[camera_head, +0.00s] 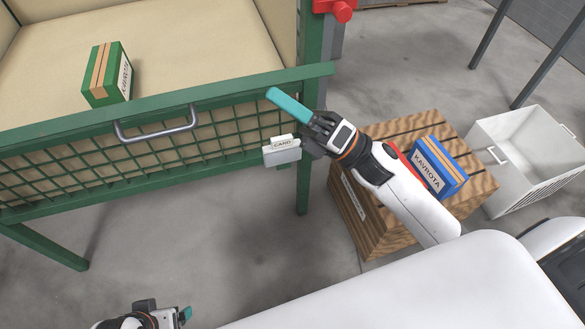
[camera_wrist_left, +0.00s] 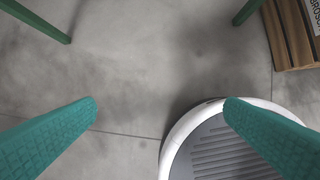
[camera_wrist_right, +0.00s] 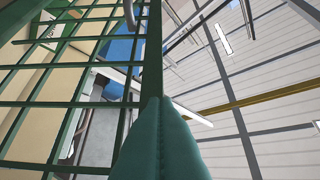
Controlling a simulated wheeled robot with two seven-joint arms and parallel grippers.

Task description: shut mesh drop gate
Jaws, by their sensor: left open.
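The green mesh drop gate (camera_head: 215,135) stands about upright across the front of the green-framed bin, with a grey bar handle (camera_head: 155,134) on its upper part. I cannot tell whether it is latched. My right gripper (camera_head: 288,104) is at the gate's upper right end, its teal fingers together and lying close to the rail. In the right wrist view, the joined fingers (camera_wrist_right: 160,130) point along a green bar beside the mesh (camera_wrist_right: 75,95); contact is unclear. My left gripper (camera_head: 184,316) is low at the bottom edge, away from the gate; its fingers (camera_wrist_left: 160,125) are apart and empty.
A green box (camera_head: 108,75) stands inside the bin. A wooden crate (camera_head: 375,235) with a blue box (camera_head: 438,168) and a white basket (camera_head: 530,165) stand right. Floor below the gate is clear.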

